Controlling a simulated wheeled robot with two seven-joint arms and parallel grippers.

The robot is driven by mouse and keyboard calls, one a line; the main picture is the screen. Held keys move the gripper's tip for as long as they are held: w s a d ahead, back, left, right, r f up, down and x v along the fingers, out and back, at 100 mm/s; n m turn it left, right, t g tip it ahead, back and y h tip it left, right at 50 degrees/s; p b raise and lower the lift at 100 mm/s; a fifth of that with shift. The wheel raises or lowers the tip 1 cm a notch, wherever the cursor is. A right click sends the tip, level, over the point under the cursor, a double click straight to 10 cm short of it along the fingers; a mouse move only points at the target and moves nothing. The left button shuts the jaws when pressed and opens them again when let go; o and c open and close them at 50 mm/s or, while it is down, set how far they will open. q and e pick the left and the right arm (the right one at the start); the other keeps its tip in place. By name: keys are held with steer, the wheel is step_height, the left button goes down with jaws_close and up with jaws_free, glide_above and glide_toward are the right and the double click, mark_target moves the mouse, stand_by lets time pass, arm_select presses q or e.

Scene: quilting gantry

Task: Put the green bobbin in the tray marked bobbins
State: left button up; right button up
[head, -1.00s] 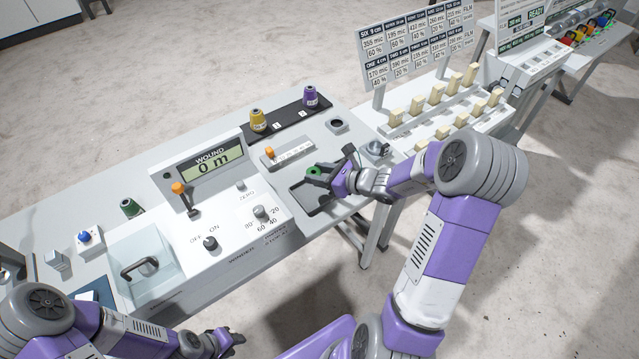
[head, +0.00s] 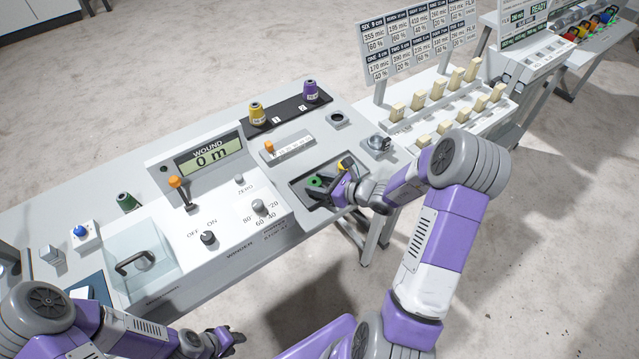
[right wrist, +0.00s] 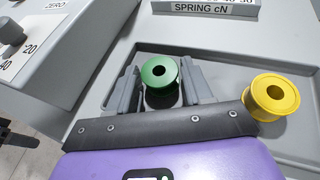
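The green bobbin (head: 316,182) is between the fingers of my right gripper (head: 318,189). In the right wrist view the green bobbin (right wrist: 159,74) has a finger close against each side, and the gripper (right wrist: 160,86) appears shut on it. It is low over or in a shallow grey tray (right wrist: 228,58), also in the head view (head: 296,186); I cannot tell whether it touches the floor. A yellow bobbin (right wrist: 274,97) stands in the same tray, right of the gripper. No bobbins label is readable. My left gripper (head: 232,340) is empty at the bottom, its fingers apart.
The winder panel (head: 225,215) with knobs and an orange lever lies left of the tray. Yellow (head: 257,113) and purple (head: 310,92) thread cones stand on a dark strip behind. A green cone (head: 127,202) is far left. A spring scale block (right wrist: 205,8) borders the tray.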

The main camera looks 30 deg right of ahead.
steer(key=shift+o, duration=1.2)
steer(key=shift+r, duration=0.15)
steer(key=shift+s+r+p, duration=0.1)
steer(key=shift+r+p, duration=0.1)
steer(key=shift+p, duration=0.1)
steer(key=p+v, duration=0.1)
steer(key=v, duration=1)
steer(key=shift+s+d+p, duration=0.25)
steer(key=shift+s+p, duration=0.1)
